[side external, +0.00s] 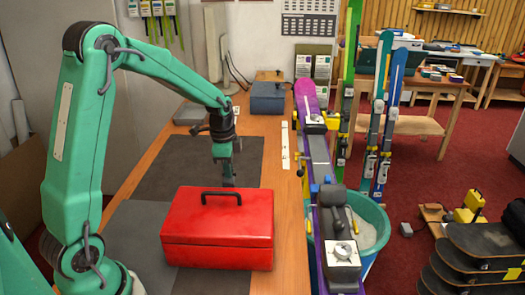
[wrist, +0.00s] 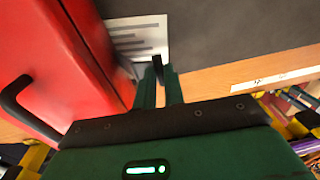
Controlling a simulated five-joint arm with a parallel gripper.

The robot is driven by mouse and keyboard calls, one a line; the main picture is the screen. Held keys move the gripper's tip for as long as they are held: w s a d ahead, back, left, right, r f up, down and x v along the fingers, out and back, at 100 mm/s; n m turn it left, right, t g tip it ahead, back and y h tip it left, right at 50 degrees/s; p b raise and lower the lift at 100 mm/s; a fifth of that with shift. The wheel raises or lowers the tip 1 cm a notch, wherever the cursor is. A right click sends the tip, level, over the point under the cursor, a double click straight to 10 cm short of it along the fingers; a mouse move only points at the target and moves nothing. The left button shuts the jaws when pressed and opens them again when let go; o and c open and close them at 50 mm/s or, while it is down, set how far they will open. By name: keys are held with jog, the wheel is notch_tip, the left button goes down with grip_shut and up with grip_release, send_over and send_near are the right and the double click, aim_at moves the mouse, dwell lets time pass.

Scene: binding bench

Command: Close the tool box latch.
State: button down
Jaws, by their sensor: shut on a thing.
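The red tool box (side external: 218,232) stands shut on the bench, with a black handle (side external: 221,197) on its lid. My gripper (side external: 228,180) points down just behind the box, at its far side. In the wrist view the red box (wrist: 65,50) fills the left, and my gripper (wrist: 159,72) is beside its wall. The fingers are shut on a small dark piece (wrist: 158,68) that looks like the latch. How this piece joins the box is not clear. The box's far face is hidden in the side view.
Dark grey mats (side external: 175,165) cover the wooden bench (side external: 290,255). A printed sheet (wrist: 138,38) lies by the box in the wrist view. A purple ski (side external: 322,170) runs along the right. A blue-grey box (side external: 267,97) stands at the back.

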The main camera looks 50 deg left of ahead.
aim_at(227, 185)
jog(key=shift+s+d+r, duration=0.25)
jog(key=shift+s+d, duration=0.9)
jog(key=c, duration=1.8)
grip_release()
jog(key=shift+o, duration=0.2)
jog(key=shift+w+r, duration=0.1)
jog(key=shift+a+r, duration=0.1)
jog(key=shift+r, duration=0.55)
notch_tip(227, 185, up, 6)
jog(key=shift+s+r, duration=0.25)
jog(key=shift+s, duration=0.1)
